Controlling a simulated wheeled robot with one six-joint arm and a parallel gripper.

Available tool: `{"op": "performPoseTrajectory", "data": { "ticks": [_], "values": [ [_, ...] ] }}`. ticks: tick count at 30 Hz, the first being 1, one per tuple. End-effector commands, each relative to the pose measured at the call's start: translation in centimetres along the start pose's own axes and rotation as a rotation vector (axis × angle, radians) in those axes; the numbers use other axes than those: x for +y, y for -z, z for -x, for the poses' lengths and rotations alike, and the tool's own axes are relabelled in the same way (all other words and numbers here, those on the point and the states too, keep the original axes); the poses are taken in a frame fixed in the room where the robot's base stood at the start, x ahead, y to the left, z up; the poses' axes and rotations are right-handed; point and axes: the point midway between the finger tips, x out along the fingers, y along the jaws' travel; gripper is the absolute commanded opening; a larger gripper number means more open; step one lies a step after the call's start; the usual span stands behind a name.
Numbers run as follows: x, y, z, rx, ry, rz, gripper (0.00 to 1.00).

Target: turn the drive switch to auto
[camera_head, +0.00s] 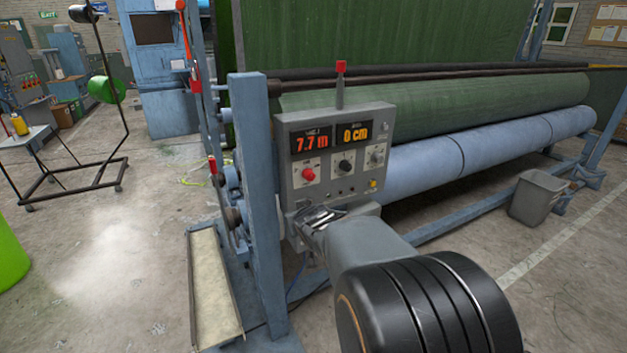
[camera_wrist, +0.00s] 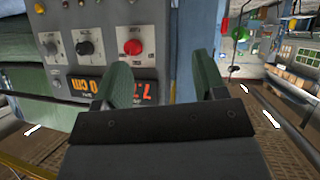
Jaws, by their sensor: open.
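A grey control box (camera_head: 335,118) on the blue machine frame carries a red button (camera_head: 308,174), a black rotary knob (camera_head: 344,166) and a grey rotary knob (camera_head: 376,156). The labels are too small to read, so I cannot tell which knob is the drive switch. In the wrist view the picture is turned over, and the black knob (camera_wrist: 85,47) and grey knob (camera_wrist: 52,47) lie left of the red button (camera_wrist: 132,46). My gripper (camera_wrist: 163,78) is open and empty, in front of the box's lower part. In the head view my gripper (camera_head: 318,215) sits below the red button, apart from both knobs.
Displays on the box read 7.7 m (camera_head: 312,142) and 0 cm (camera_head: 355,133). A blue post (camera_head: 258,200) stands close left of the box. A green turf roll (camera_head: 470,97) and blue roller (camera_head: 420,167) extend right. A grey bin (camera_head: 538,197) stands on the floor.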

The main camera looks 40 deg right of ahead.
Motion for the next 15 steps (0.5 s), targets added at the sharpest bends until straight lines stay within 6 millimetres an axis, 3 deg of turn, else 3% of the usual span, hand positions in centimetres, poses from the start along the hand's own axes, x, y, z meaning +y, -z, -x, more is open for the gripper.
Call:
{"op": "performPoseTrajectory", "data": {
  "ticks": [1, 6, 10, 15],
  "values": [
    [2.1, 0.3, -1.9, 0.070, -0.010, -0.009, 0.65],
    [6.9, 1.7, -5.3, 0.308, 0.031, -0.015, 0.65],
    [9.1, 1.6, -6.4, 0.430, 0.087, -0.020, 0.65],
    [10.5, 1.4, -6.9, 0.517, 0.144, -0.028, 0.65]
  ]
}}
